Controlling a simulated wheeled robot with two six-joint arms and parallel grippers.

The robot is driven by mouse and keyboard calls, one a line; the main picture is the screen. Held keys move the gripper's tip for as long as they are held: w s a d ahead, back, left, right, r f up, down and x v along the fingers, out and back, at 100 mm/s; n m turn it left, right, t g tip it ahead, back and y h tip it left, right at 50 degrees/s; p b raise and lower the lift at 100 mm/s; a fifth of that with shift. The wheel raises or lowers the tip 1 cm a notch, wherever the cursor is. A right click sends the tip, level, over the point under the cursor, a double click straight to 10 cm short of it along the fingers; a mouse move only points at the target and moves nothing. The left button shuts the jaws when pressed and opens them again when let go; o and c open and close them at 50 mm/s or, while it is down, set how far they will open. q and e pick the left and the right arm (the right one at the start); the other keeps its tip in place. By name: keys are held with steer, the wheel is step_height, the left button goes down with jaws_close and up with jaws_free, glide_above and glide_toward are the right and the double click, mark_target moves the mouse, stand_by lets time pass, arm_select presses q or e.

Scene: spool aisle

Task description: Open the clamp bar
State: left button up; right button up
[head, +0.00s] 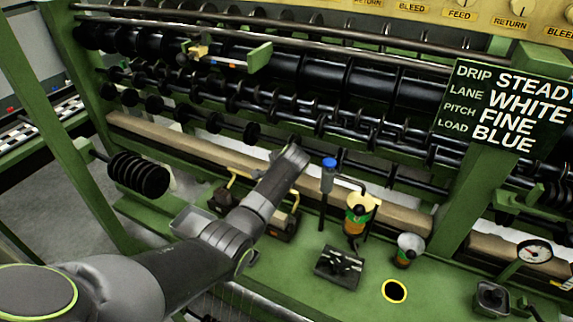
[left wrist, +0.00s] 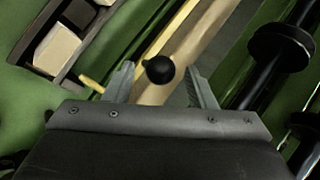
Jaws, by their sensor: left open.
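My left arm reaches in from the left in the head view, and its gripper (head: 293,157) is over the front of the machine, near the tan rail. In the left wrist view the gripper (left wrist: 162,80) is open. A round black knob (left wrist: 159,70) shows between its two fingers; I cannot tell whether they touch it. A yellow bar (left wrist: 176,32) runs diagonally just beyond the knob, and a yellow end piece (left wrist: 92,84) shows by the left finger. A yellow-handled dark fixture (head: 284,226) is partly hidden by my arm in the head view. My right gripper is not in view.
A blue-topped post (head: 328,176), an orange-and-green spool (head: 358,217) and a smaller cup-topped spool (head: 407,249) stand to the right. A black block (head: 338,267) and a yellow-ringed hole (head: 394,291) are on the green deck. Dark rollers (head: 310,85) lie behind.

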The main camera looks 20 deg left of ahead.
arm_select(q)
steer(key=b+v, duration=0.1)
steer(key=v, duration=1.4)
steer(key=shift+w+f, duration=0.1)
